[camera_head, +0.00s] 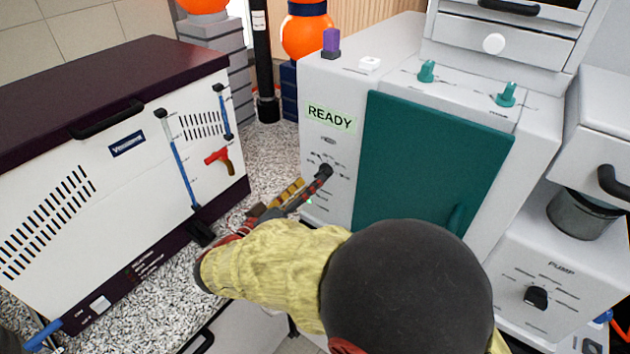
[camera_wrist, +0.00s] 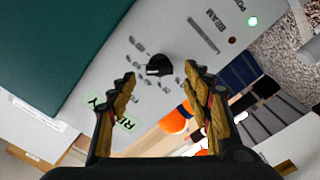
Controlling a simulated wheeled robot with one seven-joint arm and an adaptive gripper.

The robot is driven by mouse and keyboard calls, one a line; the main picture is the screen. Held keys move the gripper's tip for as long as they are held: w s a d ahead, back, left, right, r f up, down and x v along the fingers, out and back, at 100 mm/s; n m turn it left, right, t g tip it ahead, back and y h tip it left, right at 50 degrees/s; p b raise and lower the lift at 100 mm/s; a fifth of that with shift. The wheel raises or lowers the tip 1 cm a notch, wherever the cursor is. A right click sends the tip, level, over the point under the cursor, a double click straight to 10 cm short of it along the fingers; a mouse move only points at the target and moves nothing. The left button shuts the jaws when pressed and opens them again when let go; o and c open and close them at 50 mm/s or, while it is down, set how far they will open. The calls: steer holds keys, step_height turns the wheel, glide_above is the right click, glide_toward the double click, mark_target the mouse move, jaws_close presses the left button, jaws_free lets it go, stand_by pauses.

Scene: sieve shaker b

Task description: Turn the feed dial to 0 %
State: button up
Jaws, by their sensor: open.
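A small black dial (camera_head: 325,169) sits on the pale grey front panel of the machine, below the green READY display (camera_head: 330,117) and left of the teal door (camera_head: 430,165). In the wrist view the dial (camera_wrist: 158,65) has printed marks around it, too small to read, so I cannot tell its setting or confirm its name. My gripper (camera_head: 309,186) reaches toward this panel from below left. In the wrist view its two fingers (camera_wrist: 160,82) are spread, with the dial showing between and just beyond the tips. Nothing is held. Contact with the dial is not clear.
Two teal knobs (camera_head: 427,71) stand on the machine's top ledge. A pump unit with a black knob (camera_head: 537,297) is at the right. A white box with blue rods (camera_head: 110,160) stands at the left. Speckled worktop (camera_head: 272,150) lies between box and machine.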

steer(key=shift+x, duration=1.55)
steer(key=shift+c, duration=0.7)
steer(key=c, duration=1)
